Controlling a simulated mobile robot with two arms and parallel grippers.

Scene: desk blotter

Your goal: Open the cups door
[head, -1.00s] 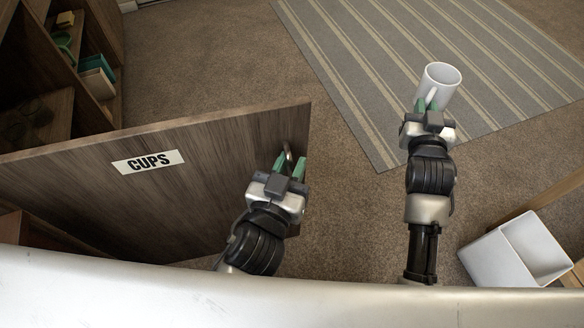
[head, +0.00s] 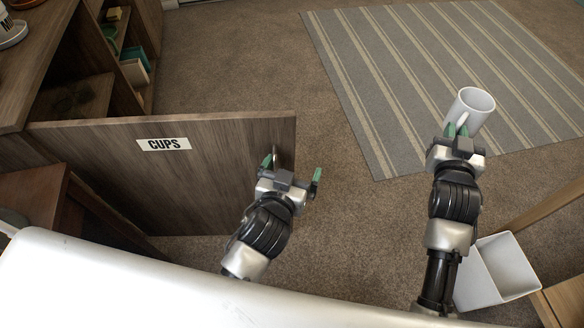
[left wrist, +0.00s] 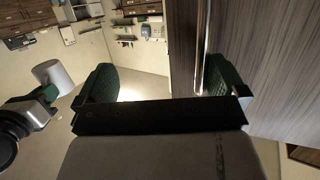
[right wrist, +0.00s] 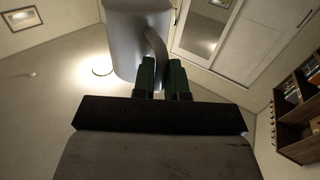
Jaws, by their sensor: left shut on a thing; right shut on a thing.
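The cups door (head: 215,180) is a brown wood panel with a white "CUPS" label (head: 163,145). It stands swung out from the cabinet, across the left of the head view. Its metal handle (head: 276,153) is near the free edge; it also shows in the left wrist view (left wrist: 201,45). My left gripper (head: 292,170) is at the handle with its fingers spread wide. The handle lies beside the inner side of one finger; I cannot tell whether they touch. My right gripper (head: 457,131) is shut on the handle of a white mug (head: 470,108), held off the floor.
The cabinet (head: 70,60) with open shelves stands at the left. A striped rug (head: 400,80) lies on the carpet ahead. A white bin (head: 497,272) and a wooden furniture edge (head: 562,300) are at the lower right. The middle carpet is clear.

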